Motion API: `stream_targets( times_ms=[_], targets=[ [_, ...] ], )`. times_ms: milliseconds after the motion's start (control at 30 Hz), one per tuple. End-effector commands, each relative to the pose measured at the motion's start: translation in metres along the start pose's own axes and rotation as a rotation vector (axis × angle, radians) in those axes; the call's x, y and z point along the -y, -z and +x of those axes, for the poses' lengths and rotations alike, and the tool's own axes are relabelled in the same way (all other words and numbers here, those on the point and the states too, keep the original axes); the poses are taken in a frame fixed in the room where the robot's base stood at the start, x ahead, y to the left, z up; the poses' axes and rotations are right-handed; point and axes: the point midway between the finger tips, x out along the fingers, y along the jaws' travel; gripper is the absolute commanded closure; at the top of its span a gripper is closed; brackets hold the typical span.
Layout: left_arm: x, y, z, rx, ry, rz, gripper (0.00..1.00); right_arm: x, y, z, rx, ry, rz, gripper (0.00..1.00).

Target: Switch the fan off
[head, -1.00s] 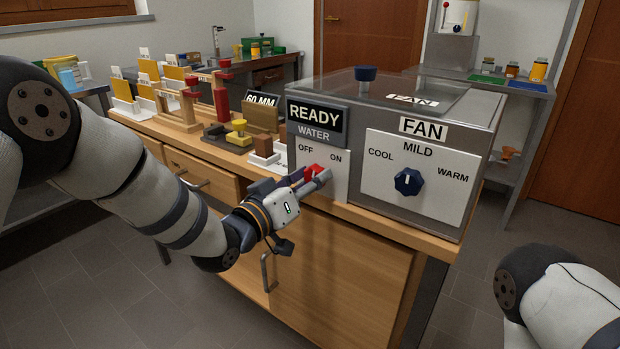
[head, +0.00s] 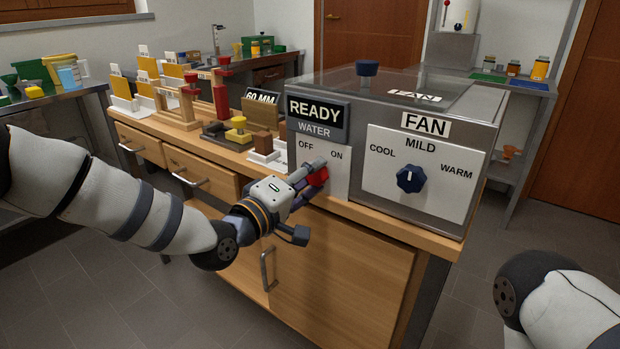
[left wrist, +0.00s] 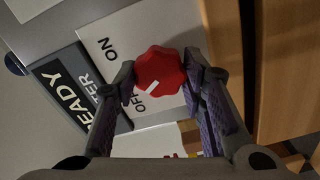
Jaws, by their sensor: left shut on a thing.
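A red knob (head: 319,178) sits on a white plate (head: 337,183) marked OFF and ON, under the word WATER, on the front of a grey box. My left gripper (head: 314,174) is shut on this knob, its fingers on either side. In the left wrist view the red knob (left wrist: 163,68) is between the purple-padded fingers. My right gripper is out of view.
A READY sign (head: 317,114) is above the red knob. A blue knob (head: 366,68) stands on the box's top. Wooden stands and blocks (head: 238,130) crowd the bench to the left. Drawer handles (head: 192,178) stick out below. The floor in front is clear.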

Motion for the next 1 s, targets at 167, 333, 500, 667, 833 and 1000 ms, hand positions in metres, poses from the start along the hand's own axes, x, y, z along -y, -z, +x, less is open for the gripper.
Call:
stream_targets(
  times_ms=[167, 333, 500, 667, 833, 1000],
  targets=[
    [0.0003, -0.0001, 0.0000, 0.000, 0.000, -0.045, 0.91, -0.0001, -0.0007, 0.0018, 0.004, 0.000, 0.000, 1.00],
    [-0.0001, -0.0003, 0.0000, 0.000, -0.001, -0.062, 0.91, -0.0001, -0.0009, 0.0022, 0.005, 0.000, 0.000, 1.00],
    [-0.0003, -0.0003, 0.0000, 0.000, -0.001, -0.066, 0.91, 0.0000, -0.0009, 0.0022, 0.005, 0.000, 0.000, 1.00],
    [-0.0004, -0.0004, 0.0000, 0.001, -0.001, -0.065, 0.91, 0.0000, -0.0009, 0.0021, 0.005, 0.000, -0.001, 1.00],
    [-0.0003, -0.0003, 0.0000, 0.001, 0.000, -0.064, 0.43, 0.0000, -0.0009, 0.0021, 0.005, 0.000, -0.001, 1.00],
    [-0.0002, -0.0002, 0.0000, 0.000, 0.000, -0.063, 0.43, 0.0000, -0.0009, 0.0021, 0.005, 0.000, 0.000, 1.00]
  ],
)
